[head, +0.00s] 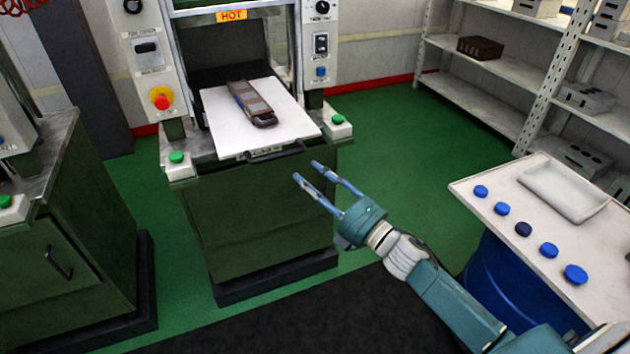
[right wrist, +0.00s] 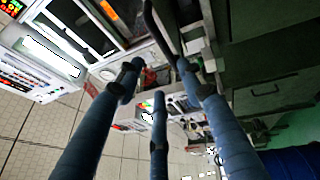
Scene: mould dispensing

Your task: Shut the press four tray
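The press tray (head: 228,123) is a white plate pulled out of the press, with a dark handle (head: 275,154) along its front edge. A dark brown and grey mould (head: 252,103) lies on the tray. My right gripper (head: 306,170) is open and empty, just right of and below the handle in the head view, apart from it. In the right wrist view my right gripper's fingers (right wrist: 158,85) are spread, with a dark bar, seemingly the handle (right wrist: 158,28), beyond the tips. My left gripper is not in view.
Green buttons (head: 176,157) (head: 337,119) flank the tray, and a red stop button (head: 161,98) is on the left panel. A table with blue caps (head: 523,229) and a white dish (head: 563,192) stands right. Another press cabinet (head: 65,235) stands left. Green floor is clear between.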

